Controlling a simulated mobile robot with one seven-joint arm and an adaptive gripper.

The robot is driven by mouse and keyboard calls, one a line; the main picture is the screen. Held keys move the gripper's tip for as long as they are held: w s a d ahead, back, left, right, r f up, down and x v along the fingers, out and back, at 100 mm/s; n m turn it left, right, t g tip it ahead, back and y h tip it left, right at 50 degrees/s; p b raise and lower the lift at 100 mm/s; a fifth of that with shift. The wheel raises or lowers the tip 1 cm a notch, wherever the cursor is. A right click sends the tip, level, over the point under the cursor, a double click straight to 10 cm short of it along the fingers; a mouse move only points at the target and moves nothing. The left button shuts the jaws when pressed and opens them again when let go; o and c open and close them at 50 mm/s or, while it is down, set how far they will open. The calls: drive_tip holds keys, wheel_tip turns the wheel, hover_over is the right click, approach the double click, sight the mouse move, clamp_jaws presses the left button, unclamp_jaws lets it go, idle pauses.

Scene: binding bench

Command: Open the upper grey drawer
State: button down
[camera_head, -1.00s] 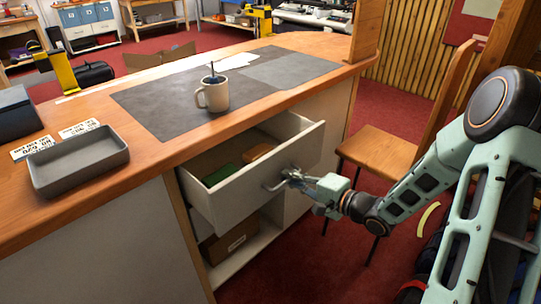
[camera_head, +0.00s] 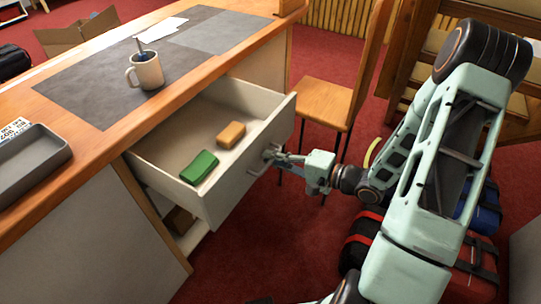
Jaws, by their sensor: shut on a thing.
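The upper grey drawer (camera_head: 232,196) is pulled well out of the wooden-topped bench. Inside lie a green block (camera_head: 199,167) and an orange-tan block (camera_head: 231,134), with bare drawer floor around them. My gripper (camera_head: 270,156) is at the handle (camera_head: 259,163) on the drawer's front, shut on it. The fingertips are small in the view and partly hide the handle.
A cream mug (camera_head: 147,71) with something dark standing in it is on the grey mat (camera_head: 95,95). A grey tray (camera_head: 28,165) sits at the left. A wooden chair (camera_head: 325,101) stands just right of the drawer. Bags (camera_head: 368,243) lie on the red floor under my arm.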

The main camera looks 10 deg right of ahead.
drive_tip(key=c, duration=2.3)
unclamp_jaws()
drive_tip(key=shift+c, duration=0.2)
drive_tip(key=v, duration=1.2)
drive_tip(key=shift+d+f, duration=0.1)
